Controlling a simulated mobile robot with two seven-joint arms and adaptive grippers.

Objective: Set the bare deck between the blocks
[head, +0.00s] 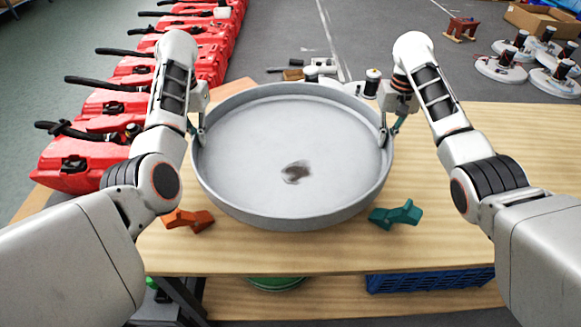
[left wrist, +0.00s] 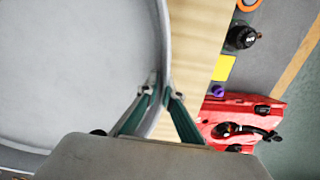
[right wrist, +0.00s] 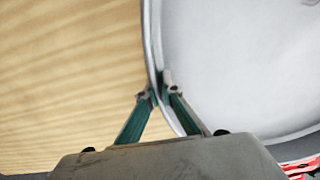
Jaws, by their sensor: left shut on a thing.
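The deck (head: 260,130) is a wide, round, shallow grey metal pan with a dark smudge near its middle. My left gripper (head: 199,131) is shut on its left rim; in the left wrist view the fingers (left wrist: 161,94) straddle the rim wall. My right gripper (head: 385,131) is shut on the opposite rim, and its fingers (right wrist: 159,90) straddle it too. An orange block (head: 188,219) lies at the deck's front left and a teal block (head: 396,213) at its front right. The deck looks level; whether it touches the table is hidden.
The wooden table (head: 300,258) is clear in front and at right. Red machines (head: 110,110) line the left. Small parts (head: 310,70) lie behind the deck. White round units (head: 500,68) and a cardboard box (head: 540,20) are back right. A blue crate (head: 430,280) is below.

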